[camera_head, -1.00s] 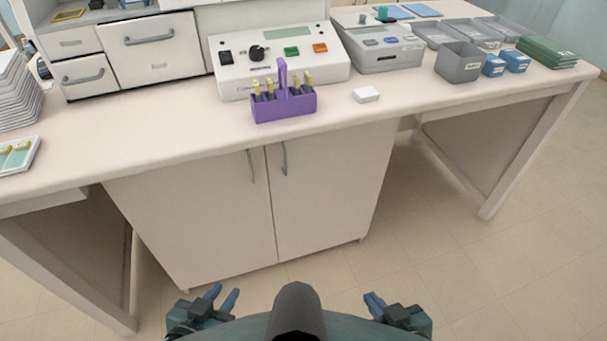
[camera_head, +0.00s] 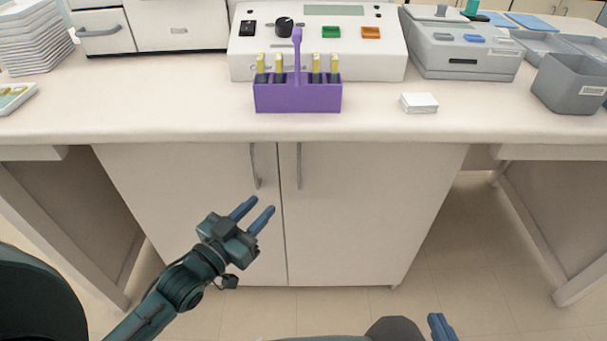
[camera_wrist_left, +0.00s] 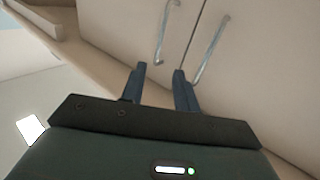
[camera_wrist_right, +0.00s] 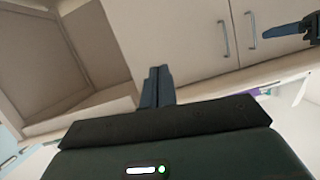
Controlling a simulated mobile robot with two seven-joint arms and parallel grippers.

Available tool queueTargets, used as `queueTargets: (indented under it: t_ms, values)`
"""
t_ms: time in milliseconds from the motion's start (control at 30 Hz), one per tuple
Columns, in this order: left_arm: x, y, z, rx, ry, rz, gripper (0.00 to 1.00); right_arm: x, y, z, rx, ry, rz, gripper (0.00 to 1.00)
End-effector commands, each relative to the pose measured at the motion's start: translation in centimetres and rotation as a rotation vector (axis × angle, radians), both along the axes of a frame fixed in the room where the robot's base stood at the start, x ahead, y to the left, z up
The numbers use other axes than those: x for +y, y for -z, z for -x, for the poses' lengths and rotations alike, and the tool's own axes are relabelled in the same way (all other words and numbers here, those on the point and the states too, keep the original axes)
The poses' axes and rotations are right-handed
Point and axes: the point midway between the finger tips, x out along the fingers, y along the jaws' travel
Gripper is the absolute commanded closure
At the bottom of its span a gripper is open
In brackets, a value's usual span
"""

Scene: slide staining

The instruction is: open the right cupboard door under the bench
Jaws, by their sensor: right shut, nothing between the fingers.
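The right cupboard door (camera_head: 365,215) is closed beside the left door (camera_head: 160,190). Its vertical metal handle (camera_head: 298,165) stands near the centre seam; the left door's handle (camera_head: 255,165) is opposite. My left gripper (camera_head: 261,206) is in front of the doors, below the handles, with its fingers apart and empty. The left wrist view appears inverted, with the right door's handle (camera_wrist_left: 163,32) beyond the open fingers. My right gripper (camera_head: 437,321) is low at the picture's bottom edge, away from the doors. Its fingers are together and empty in the right wrist view (camera_wrist_right: 160,70).
The bench top (camera_head: 180,118) overhangs the doors. On it stand a purple slide rack (camera_head: 298,97), a white control box (camera_head: 310,60), a white block (camera_head: 419,103) and a grey bin (camera_head: 570,85). Open knee spaces lie on both sides of the cupboard.

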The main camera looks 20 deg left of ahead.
Motion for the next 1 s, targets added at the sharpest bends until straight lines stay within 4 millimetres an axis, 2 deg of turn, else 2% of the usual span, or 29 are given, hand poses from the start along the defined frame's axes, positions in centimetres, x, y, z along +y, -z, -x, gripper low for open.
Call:
queueTargets:
  t_ms: [167,400,600,800,1000]
  values:
    - [-0.7,-0.1,-2.2,-0.003,0.0,0.001,0.69,-0.1,0.0,0.0,-0.005,0.001,0.001,1.0]
    - [-2.3,-0.1,-7.1,-0.004,0.001,0.001,0.69,-0.2,0.0,0.2,-0.019,0.005,0.003,1.0]
    - [-3.4,0.0,-10.4,-0.001,0.001,0.0,0.69,-0.4,-0.2,0.3,-0.031,0.008,0.004,1.0]
    - [-3.9,0.0,-12.0,0.001,0.001,0.0,0.69,-0.4,-0.3,0.3,-0.039,0.009,0.005,1.0]
    - [-4.0,0.0,-12.2,0.002,0.001,-0.001,0.69,-0.5,-0.4,0.3,-0.042,0.01,0.005,1.0]
